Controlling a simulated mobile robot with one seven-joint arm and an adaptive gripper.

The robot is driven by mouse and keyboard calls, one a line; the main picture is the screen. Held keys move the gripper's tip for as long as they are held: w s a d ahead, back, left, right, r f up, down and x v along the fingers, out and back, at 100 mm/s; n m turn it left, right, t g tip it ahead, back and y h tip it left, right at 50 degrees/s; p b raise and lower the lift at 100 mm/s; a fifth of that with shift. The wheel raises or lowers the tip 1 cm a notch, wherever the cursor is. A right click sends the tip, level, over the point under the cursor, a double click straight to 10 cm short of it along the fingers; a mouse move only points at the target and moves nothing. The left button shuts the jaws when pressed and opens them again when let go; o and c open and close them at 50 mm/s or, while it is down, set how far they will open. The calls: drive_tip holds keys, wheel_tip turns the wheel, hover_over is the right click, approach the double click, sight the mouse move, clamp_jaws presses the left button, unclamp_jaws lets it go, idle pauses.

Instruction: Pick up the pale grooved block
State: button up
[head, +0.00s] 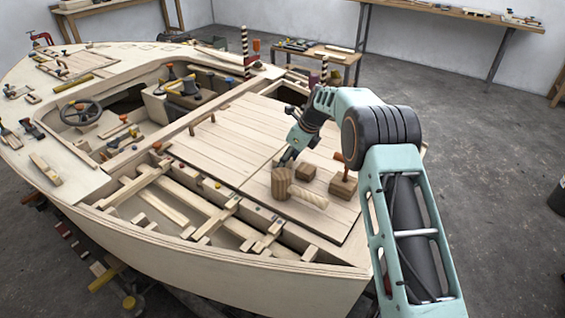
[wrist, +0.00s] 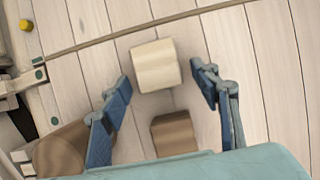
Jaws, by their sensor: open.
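The pale grooved block (wrist: 157,66) lies on the planked deck in the wrist view, with faint ridges on its upper face. My gripper (wrist: 161,78) is open above it, one blue finger to each side, with gaps between fingers and block. In the head view my gripper (head: 285,160) points down at the deck behind a brown round block (head: 281,184), and the pale block seems hidden there. A brown block (wrist: 175,135) lies close below the pale one in the wrist view; it also shows in the head view (head: 307,172).
The brown round block also shows at lower left in the wrist view (wrist: 66,155). A pale ridged piece (head: 309,197) lies beside it in the head view. A block with an orange-handled tool (head: 344,187) stands to the right. The deck (head: 225,140) to the left is mostly clear.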

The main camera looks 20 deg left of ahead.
drive_tip(key=c, duration=1.2)
drive_tip(key=shift+c, duration=0.2)
drive_tip(key=shift+r, duration=0.1)
